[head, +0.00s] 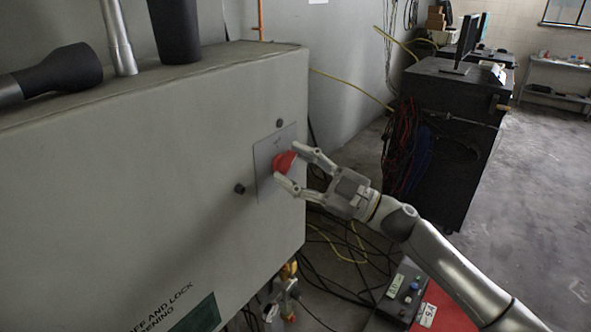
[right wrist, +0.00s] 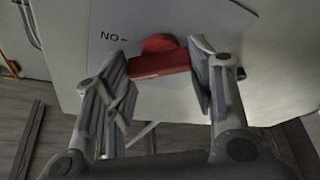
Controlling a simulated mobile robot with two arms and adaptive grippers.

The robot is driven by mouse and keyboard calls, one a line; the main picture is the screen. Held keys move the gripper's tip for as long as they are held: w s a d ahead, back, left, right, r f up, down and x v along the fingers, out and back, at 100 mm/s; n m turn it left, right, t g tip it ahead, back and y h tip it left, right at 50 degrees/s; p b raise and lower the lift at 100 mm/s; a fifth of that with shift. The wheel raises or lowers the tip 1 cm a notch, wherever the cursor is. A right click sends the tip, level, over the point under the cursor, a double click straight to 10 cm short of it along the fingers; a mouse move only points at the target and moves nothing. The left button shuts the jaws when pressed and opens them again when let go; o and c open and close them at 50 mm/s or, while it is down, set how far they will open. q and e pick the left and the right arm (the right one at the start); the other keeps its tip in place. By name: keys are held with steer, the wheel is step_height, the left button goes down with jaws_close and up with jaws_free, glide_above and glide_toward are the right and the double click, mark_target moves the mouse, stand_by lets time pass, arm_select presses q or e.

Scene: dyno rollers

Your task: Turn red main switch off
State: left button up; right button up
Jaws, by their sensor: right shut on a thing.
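The red main switch (head: 284,161) sits on a grey plate (head: 264,170) on the side of a large pale cabinet (head: 190,150). My right gripper (head: 292,167) comes in from the right with its fingers on either side of the switch handle, shut on it. In the right wrist view the red switch (right wrist: 160,60) lies between the two ribbed fingertips (right wrist: 165,72), its bar roughly level and slightly tilted. The letters "NO" show on the plate left of it. My left gripper is not in view.
Dark round knobs (head: 239,188) stick out of the cabinet near the plate. Loose cables (head: 335,245) and a grey control box (head: 405,288) lie below right. A black cart (head: 455,110) with a monitor stands behind. Open floor (head: 545,190) is at the right.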

steer(key=n+g, duration=0.1)
steer(key=n, duration=0.2)
steer(key=n+g, duration=0.1)
steer(key=n, duration=0.3)
steer(key=shift+r+g+h, duration=0.15)
steer(key=shift+g+h, duration=0.15)
steer(key=shift+g, duration=0.1)
steer(key=n, duration=0.2)
steer(key=n+g+h, duration=0.1)
steer(key=n, duration=0.2)
steer(key=shift+h, duration=0.3)
steer(key=shift+n, duration=0.3)
steer(key=o, duration=1)
steer(key=shift+o, duration=0.2)
steer(key=v, duration=1.2)
steer(key=shift+r, duration=0.15)
steer(key=shift+w, duration=0.1)
